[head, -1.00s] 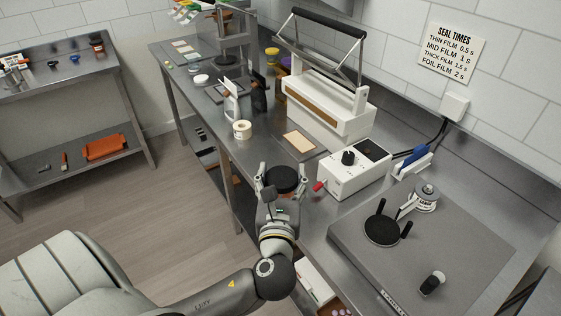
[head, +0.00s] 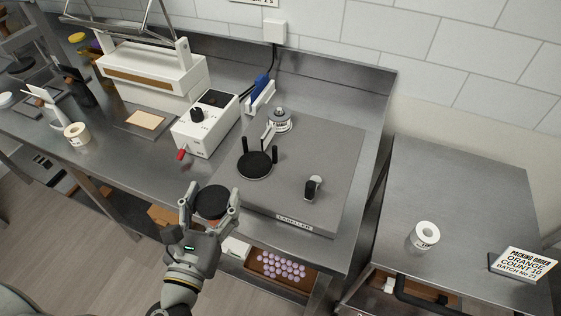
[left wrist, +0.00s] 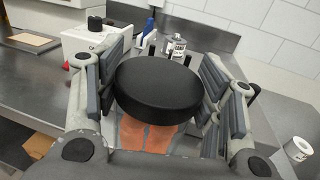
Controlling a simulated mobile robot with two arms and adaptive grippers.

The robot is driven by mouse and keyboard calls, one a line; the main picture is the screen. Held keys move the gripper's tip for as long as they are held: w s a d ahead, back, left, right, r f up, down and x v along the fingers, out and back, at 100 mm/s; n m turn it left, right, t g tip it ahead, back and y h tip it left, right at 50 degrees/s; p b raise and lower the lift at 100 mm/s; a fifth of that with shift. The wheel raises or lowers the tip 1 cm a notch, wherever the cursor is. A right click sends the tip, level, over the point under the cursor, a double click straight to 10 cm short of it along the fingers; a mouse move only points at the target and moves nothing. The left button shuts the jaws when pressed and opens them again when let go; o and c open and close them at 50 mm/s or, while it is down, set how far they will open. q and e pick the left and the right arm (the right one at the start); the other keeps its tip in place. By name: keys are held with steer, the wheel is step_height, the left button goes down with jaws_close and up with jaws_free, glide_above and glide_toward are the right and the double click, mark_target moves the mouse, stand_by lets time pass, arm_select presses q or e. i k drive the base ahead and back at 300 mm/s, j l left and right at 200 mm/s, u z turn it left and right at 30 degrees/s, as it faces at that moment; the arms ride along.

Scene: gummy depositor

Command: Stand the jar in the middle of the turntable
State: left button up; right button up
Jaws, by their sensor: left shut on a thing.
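My left gripper (head: 209,208) is shut on the jar (head: 211,201), which has a black lid and an orange body. In the left wrist view the jar (left wrist: 159,88) sits upright between the fingers, its lid facing the camera. The gripper is just in front of the bench's front edge, left of and nearer than the turntable. The turntable (head: 255,165) is a black disc with upright black posts at its rim, on the grey labeller plate (head: 330,165). The disc is empty. My right gripper is not in view.
A label roll on a holder (head: 279,120) and a small black-and-white device (head: 313,187) stand on the plate near the turntable. A white control box (head: 204,123) with a red lever stands left. A side table (head: 455,190) at right carries a paper roll (head: 424,236) and an order sign (head: 525,264).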

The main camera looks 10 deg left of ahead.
mark_target(255, 163)
steer(key=k+j+z, duration=0.15)
steer(key=z, duration=0.25)
steer(key=k+z, duration=0.25)
steer(key=z, duration=0.2)
steer(key=k, duration=0.15)
